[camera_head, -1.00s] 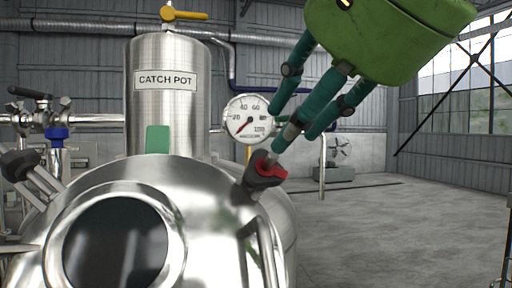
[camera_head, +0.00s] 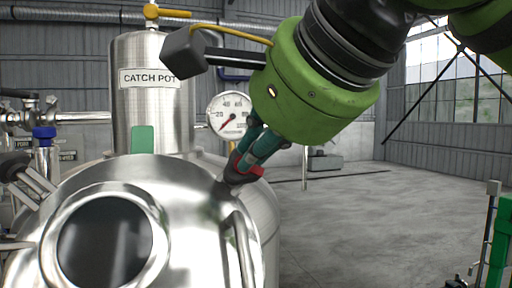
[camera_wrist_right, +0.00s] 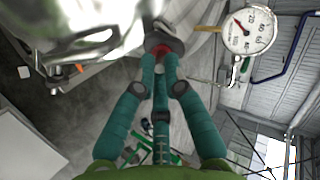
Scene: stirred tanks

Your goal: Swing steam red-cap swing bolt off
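The swing bolt with a red cap (camera_head: 257,171) sits at the upper right rim of the polished steel tank (camera_head: 200,205). My right gripper (camera_head: 244,163), green with teal fingers, reaches down to it from the upper right. Its fingertips overlap the cap and partly hide it. In the right wrist view the red cap (camera_wrist_right: 163,48) shows between the tips of two fingers, at the tank's edge. The bolt's shaft is mostly hidden. The frames do not show clearly whether the fingers are closed on it. My left gripper is not in view.
A round gauge (camera_head: 229,113) stands close behind the fingers. The catch pot (camera_head: 152,105) rises behind the tank. A curved steel handle (camera_head: 241,245) lies just below the cap. A dark round window (camera_head: 105,240) is in the tank lid. Open floor (camera_head: 370,220) lies to the right.

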